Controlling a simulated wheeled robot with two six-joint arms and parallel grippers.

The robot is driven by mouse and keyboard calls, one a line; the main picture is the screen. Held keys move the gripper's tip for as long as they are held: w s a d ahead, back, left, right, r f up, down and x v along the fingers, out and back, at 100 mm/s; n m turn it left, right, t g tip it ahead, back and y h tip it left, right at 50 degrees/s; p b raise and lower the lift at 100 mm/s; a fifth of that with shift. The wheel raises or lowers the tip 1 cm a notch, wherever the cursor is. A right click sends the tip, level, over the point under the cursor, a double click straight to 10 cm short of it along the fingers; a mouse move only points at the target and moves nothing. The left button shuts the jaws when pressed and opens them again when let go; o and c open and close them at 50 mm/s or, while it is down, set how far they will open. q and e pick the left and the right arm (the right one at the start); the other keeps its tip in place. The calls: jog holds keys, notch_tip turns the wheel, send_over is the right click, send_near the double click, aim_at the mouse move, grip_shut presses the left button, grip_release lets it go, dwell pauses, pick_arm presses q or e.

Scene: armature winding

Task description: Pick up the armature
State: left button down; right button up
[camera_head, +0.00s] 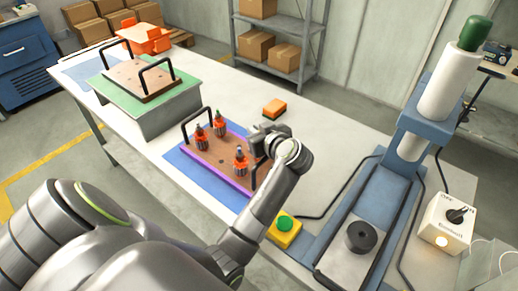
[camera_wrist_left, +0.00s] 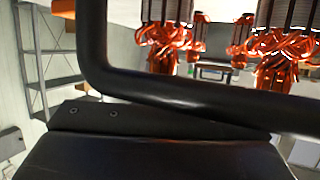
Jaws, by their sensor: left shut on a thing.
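Several armatures with orange windings stand upright on a brown board with a purple edge, the tray (camera_head: 215,166). One armature (camera_head: 240,160) is near its right end, two more are further left. My left gripper (camera_head: 263,141) is at the tray's right end and appears shut on the black right handle (camera_head: 253,179). In the left wrist view the handle (camera_wrist_left: 200,100) crosses close in front of my dark gripper part (camera_wrist_left: 160,145), with an armature (camera_wrist_left: 165,40) and others beyond it. The grip itself is partly hidden. My right gripper is not in view.
A second board with black handles (camera_head: 137,80) sits on a green-topped block at the far left. An orange block (camera_head: 274,108) lies behind the tray. A blue press (camera_head: 362,205) stands to the right, with a green-button box (camera_head: 285,226) and a switch box (camera_head: 446,222).

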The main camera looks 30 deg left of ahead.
pick_arm(q)
jog(key=shift+r, duration=0.1)
notch_tip(320, 180, up, 10)
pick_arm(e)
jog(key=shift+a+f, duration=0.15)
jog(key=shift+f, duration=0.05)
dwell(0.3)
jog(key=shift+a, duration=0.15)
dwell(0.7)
